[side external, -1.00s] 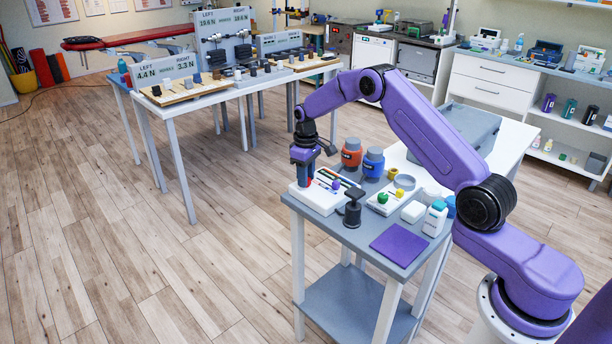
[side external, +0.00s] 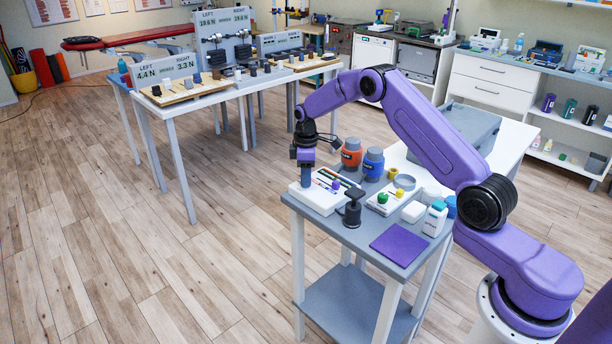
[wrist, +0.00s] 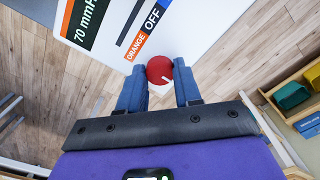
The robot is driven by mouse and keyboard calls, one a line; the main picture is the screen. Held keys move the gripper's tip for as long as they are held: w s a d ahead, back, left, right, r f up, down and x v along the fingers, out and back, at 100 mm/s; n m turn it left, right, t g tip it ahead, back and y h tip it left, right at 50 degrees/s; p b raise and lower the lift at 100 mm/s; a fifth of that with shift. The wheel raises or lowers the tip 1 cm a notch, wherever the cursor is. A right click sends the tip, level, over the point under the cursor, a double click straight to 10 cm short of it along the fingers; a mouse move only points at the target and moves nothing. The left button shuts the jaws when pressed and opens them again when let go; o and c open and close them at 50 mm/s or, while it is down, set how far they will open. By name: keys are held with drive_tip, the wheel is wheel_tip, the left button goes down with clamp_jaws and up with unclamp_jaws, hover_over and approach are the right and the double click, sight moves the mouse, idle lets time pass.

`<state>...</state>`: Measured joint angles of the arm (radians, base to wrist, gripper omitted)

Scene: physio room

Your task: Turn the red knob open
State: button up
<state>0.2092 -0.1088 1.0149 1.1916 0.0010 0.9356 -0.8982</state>
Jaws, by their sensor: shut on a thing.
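The red knob (wrist: 159,70) shows in the wrist view between the two blue fingertips of my gripper (wrist: 160,85), at the edge of a white panel. A small white mark shows on the knob's lower right. My gripper is shut on the knob. In the side view, my gripper (side external: 306,178) points down at the left end of the white box (side external: 322,203), and its fingers hide the knob. The box carries coloured bars and a purple knob (side external: 336,185). In the wrist view, the panel (wrist: 190,30) reads "70 mmHg", "ORANGE" and "OFF".
An orange jar (side external: 351,154) and a blue jar (side external: 373,162) stand behind the box on the grey table. A dark clamp-like stand (side external: 352,210) is close in front of it. A second white box with green and yellow knobs (side external: 383,198) is to the right.

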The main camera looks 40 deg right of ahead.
drive_tip(key=o, duration=1)
drive_tip(key=shift+o, duration=0.2)
drive_tip(key=shift+r, duration=0.15)
wheel_tip(320, 180, up, 17)
drive_tip(key=shift+r, duration=0.1)
drive_tip(key=shift+a, duration=0.1)
